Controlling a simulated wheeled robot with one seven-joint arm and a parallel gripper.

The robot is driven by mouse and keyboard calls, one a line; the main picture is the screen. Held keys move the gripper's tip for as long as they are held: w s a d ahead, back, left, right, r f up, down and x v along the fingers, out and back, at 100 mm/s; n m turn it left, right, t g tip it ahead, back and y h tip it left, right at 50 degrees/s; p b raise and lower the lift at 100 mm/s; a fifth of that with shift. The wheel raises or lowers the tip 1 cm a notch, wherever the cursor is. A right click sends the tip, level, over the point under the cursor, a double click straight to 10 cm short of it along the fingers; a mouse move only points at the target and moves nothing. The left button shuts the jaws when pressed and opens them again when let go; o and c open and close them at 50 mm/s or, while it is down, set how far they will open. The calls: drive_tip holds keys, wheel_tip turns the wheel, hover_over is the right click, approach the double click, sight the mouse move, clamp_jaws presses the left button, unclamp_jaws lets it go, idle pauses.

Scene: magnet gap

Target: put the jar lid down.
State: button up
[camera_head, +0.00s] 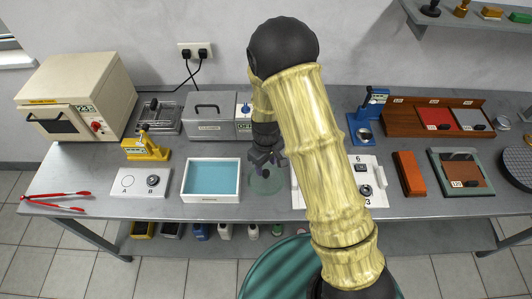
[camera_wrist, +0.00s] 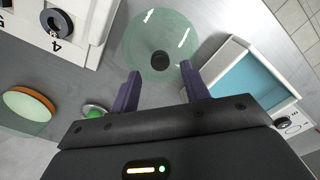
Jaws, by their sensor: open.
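The jar lid looks like a clear greenish glass disc with a dark round knob. In the wrist view the jar lid (camera_wrist: 143,38) lies flat at the top middle, apparently on the grey bench. In the head view the lid (camera_head: 262,186) is partly hidden by my gripper (camera_head: 266,160). In the wrist view my gripper (camera_wrist: 162,88) is open, its two purple fingers apart with nothing held between them. The knob shows just beyond the fingertips, in line with the gap. I cannot tell the exact height of the fingers above the lid.
A white tray with a blue inside (camera_head: 209,198) stands close left of the lid. A white numbered board (camera_head: 374,198) lies to the right. A white A/B board (camera_head: 128,190) and red tongs (camera_head: 62,196) are farther left. Grey boxes and a blue stand (camera_head: 368,118) line the back.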

sight(267, 172)
wheel_tip(267, 172, up, 7)
drive_tip(key=b, duration=0.1)
idle(0.7)
drive_tip(key=s+d+r+m+t, duration=0.2)
drive_tip(key=s+d+r+m, duration=0.6)
drive_tip(key=s+d+r, duration=0.2)
drive_tip(key=s+d, duration=0.2)
drive_tip(key=d, duration=0.1)
drive_tip(key=shift+s+d+r+m+t, duration=0.25)
drive_tip(key=shift+r+m+t, duration=0.05)
drive_tip(key=shift+r, duration=0.05)
